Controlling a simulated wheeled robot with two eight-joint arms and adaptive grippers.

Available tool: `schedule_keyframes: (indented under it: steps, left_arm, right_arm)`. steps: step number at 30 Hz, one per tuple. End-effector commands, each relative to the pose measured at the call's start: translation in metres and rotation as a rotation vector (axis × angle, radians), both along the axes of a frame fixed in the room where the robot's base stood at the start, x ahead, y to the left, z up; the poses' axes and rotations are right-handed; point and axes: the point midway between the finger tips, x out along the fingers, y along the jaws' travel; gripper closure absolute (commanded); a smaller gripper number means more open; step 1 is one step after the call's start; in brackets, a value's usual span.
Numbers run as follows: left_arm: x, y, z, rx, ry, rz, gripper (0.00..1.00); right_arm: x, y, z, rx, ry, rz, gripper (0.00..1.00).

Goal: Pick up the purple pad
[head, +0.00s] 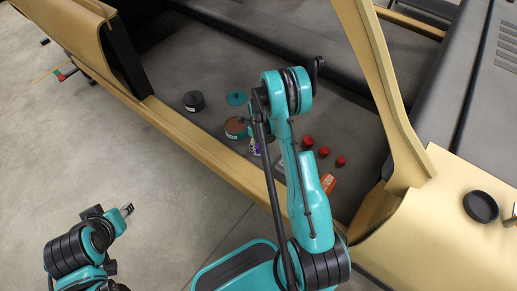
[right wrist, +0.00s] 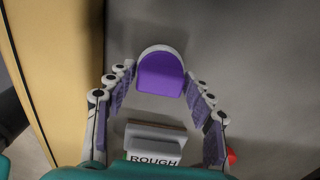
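The purple pad (right wrist: 160,73), with a pale rounded rim, lies on the dark grey floor in the right wrist view. My right gripper (right wrist: 159,82) is open, its two fingers spread either side of the near space and its tips close to the pad's sides. I see no clear contact. In the head view the right gripper (head: 255,148) shows only as a small white and purple patch, mostly hidden behind my right arm; the pad cannot be made out there. My left gripper (head: 127,209) is at the lower left, away from the pad; its opening is unclear.
A block labelled ROUGH (right wrist: 155,140) lies near the gripper's palm. A tan sill (head: 190,138) edges the grey floor. A black cylinder (head: 193,101), a teal disc (head: 236,98), a brown-topped round item (head: 235,127), red caps (head: 323,151) and an orange item (head: 328,183) lie around.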

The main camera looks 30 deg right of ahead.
Motion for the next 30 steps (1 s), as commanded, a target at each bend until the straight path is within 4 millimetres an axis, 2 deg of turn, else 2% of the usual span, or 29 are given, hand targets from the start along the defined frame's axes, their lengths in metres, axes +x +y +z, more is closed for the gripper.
schedule_keyframes:
  steps: [1,3,17,20,25,30]
  left_arm:
    - [0.0,0.0,0.0,0.0,0.0,0.0,0.62]
    - [0.0,0.0,0.0,0.0,0.0,0.0,0.62]
    - [0.0,0.0,0.003,0.0,0.0,0.0,0.62]
    - [0.0,0.0,0.009,0.0,0.0,0.0,0.62]
    - [0.0,0.0,0.024,0.0,0.0,0.0,0.62]
    - [0.0,0.0,0.037,0.0,0.0,0.0,0.62]
  right_arm:
    - [0.0,0.0,0.0,0.0,0.0,0.0,0.68]
    - [0.0,0.0,0.0,0.0,0.0,0.0,0.82]
    - [0.0,0.0,0.006,0.0,0.0,0.0,0.82]
    - [0.0,0.0,0.016,0.0,0.001,0.0,0.82]
    - [0.0,0.0,0.046,-0.002,0.001,0.0,0.82]
    - [-0.022,-0.033,0.067,-0.002,0.001,-0.007,0.82]
